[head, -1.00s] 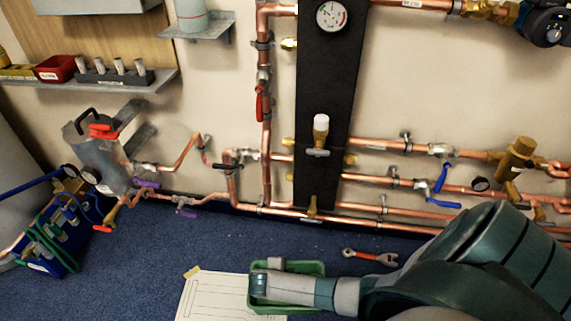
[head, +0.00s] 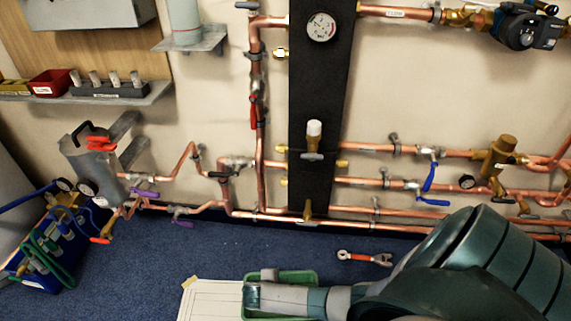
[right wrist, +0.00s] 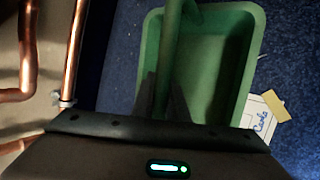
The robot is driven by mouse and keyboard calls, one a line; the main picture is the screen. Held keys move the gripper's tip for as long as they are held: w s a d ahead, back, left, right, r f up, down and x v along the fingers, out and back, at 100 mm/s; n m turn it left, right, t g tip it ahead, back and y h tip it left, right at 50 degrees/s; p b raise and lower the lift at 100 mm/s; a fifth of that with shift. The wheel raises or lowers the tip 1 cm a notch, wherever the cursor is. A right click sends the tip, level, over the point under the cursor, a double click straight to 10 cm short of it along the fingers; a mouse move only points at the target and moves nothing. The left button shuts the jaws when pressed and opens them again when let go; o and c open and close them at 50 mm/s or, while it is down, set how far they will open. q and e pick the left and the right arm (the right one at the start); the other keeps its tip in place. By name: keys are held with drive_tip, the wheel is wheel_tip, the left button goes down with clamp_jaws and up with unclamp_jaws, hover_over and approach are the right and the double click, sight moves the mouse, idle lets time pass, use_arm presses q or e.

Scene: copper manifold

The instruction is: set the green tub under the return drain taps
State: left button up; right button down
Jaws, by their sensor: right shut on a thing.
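The green tub (head: 312,276) is low in the head view, at the floor and over the right part of a white sheet. My right forearm and hand cover much of it. My right gripper (head: 262,284) is at the tub. In the right wrist view, the gripper (right wrist: 164,88) is shut on a wall of the tub (right wrist: 218,70), which looks empty inside. I cannot tell whether the tub touches the floor. Taps with purple handles (head: 182,223) sit on the low copper pipes at the left, away from the tub. My left gripper is not in view.
A wrench with a red handle (head: 364,257) lies on the blue floor right of the tub. The white sheet (head: 212,302) lies under and left of it. A blue crate with hoses (head: 42,268) stands far left. Blue floor (head: 200,255) between is clear.

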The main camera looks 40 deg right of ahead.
drive_tip(key=w+a+r+m, duration=0.1)
drive_tip(key=w+a+r, duration=1.9)
drive_tip(key=a, duration=0.2)
drive_tip(key=w+d+r+v, duration=0.1)
drive_tip(key=w+v, duration=0.1)
drive_tip(key=v, duration=0.9)
drive_tip(key=s+a+r+m+g, duration=0.15)
drive_tip(key=s+r, duration=0.25)
drive_tip(key=r, duration=0.7)
drive_tip(key=s+d+r+m+g, duration=0.1)
drive_tip(key=s+d+r+m, duration=0.1)
drive_tip(key=s+d+r, duration=0.4)
drive_tip(key=s+d+r+m+g, duration=0.2)
drive_tip(key=s+d+r, duration=0.3)
drive_tip(key=r, duration=0.7)
drive_tip(key=s+m, duration=0.1)
drive_tip(key=s, duration=0.1)
drive_tip(key=shift+s+d+r, duration=0.3)
drive_tip(key=shift+s+d, duration=0.1)
drive_tip(key=shift+g, duration=0.25)
